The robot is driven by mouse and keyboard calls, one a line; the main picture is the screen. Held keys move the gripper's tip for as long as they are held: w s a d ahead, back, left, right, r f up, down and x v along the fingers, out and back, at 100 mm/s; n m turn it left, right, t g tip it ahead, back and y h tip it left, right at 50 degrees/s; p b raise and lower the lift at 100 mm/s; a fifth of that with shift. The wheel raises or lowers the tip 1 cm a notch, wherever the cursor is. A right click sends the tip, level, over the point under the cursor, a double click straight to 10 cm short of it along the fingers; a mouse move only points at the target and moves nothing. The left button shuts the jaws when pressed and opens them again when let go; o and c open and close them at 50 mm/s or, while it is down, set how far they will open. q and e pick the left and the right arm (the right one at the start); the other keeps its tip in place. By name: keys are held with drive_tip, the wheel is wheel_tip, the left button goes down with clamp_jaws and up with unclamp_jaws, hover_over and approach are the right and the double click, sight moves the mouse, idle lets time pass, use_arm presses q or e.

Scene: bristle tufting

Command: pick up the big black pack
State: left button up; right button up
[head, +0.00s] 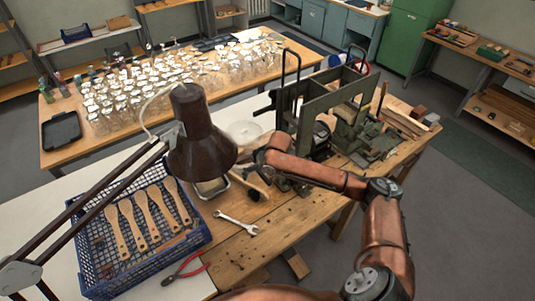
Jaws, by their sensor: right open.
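I cannot clearly make out a big black pack. A small black object (254,195) lies on the workbench beside a light wooden piece, just below my right gripper; it is too small to identify. My right gripper (259,167) is open, at the end of the copper arm that reaches in from the right. It is over the bench, between the brown lamp shade (200,140) and the dark green machine (325,115). Its fingers are small and partly lost against the clutter behind. My left gripper is not in view.
A blue crate (196,243) with several wooden brush handles (142,217) stands at left. A wrench (236,223) and red pliers (184,269) lie in front. A small metal tray (226,187) sits under the lamp.

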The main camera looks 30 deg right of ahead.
drive_tip(key=w+d+r+n, duration=0.45)
drive_tip(key=d+r, duration=0.35)
drive_tip(key=r, duration=0.3)
drive_tip(key=shift+t+h, duration=0.3)
drive_tip(key=shift+t, duration=0.1)
drive_tip(key=x, duration=0.3)
drive_tip(key=p+x, duration=0.1)
drive_tip(key=x, duration=0.3)
drive_tip(key=shift+w+a+r, duration=0.1)
drive_tip(key=shift+w, duration=0.35)
drive_tip(key=shift+c, duration=0.7)
drive_tip(key=c, duration=1)
drive_tip(key=shift+r, duration=0.1)
drive_tip(key=shift+c, duration=0.2)
